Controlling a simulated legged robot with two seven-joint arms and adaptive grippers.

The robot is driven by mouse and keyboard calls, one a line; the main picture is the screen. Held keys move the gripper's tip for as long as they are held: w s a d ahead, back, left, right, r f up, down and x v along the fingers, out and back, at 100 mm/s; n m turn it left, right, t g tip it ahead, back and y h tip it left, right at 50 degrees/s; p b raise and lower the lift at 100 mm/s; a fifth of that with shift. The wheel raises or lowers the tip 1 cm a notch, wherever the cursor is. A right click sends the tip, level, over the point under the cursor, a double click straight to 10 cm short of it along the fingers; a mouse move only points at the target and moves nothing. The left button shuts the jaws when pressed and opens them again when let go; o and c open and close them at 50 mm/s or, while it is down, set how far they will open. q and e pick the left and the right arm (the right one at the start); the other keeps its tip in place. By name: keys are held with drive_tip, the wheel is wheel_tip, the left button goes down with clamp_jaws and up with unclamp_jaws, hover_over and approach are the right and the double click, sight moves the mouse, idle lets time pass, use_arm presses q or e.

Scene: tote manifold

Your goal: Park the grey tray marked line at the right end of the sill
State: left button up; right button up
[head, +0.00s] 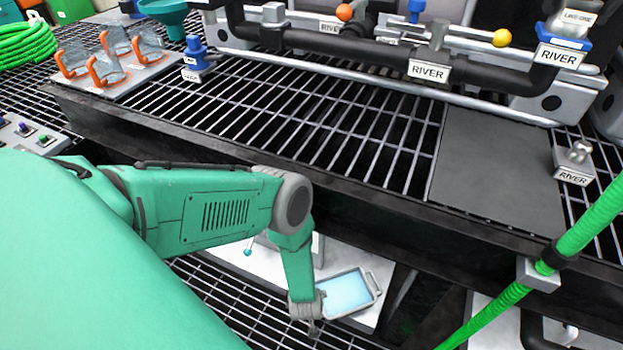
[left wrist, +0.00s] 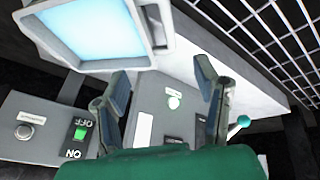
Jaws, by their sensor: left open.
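A grey tray (head: 356,309) with a pale blue interior and a side handle sits on a white ledge below the bench front in the head view. It fills the upper left of the left wrist view (left wrist: 98,66). I cannot read a mark on it. My left gripper (head: 310,322) is just left of the tray, pointing down. In the left wrist view the gripper (left wrist: 162,88) has its two fingers apart with nothing held between them; the tray lies beyond the left finger. My right gripper is not in view. I cannot tell which ledge is the sill.
A grated bench (head: 320,110) with a dark front edge rises above the tray. A flat grey plate (head: 500,165) lies on its right. A green hose (head: 505,295) crosses the right side. A switch box (left wrist: 45,125) and a teal-knobbed lever (left wrist: 240,121) are near the gripper.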

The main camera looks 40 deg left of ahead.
use_arm(q)
drive_tip(key=shift+s+d+r, duration=0.1)
drive_tip(key=shift+s+r, duration=0.05)
drive_tip(key=shift+r, duration=0.1)
drive_tip(key=s+r+m+g+h, duration=0.1)
drive_tip(key=s+r+m, duration=0.3)
drive_tip(key=r, duration=0.6)
drive_tip(key=s+r+m+g, duration=0.1)
drive_tip(key=s+r+m, duration=0.3)
drive_tip(key=r, duration=0.5)
drive_tip(key=s+a+r+m+g+h, duration=0.1)
drive_tip(key=s+r+m, duration=0.3)
drive_tip(key=s+r, duration=0.4)
wheel_tip(320, 180, up, 3)
drive_tip(key=shift+f+g+h, duration=0.2)
drive_tip(key=shift+g+h, duration=0.1)
wheel_tip(320, 180, up, 7)
drive_tip(key=p, duration=0.7)
drive_tip(key=shift+r+p, duration=0.15)
drive_tip(key=shift+p, duration=0.15)
drive_tip(key=shift+w, duration=0.1)
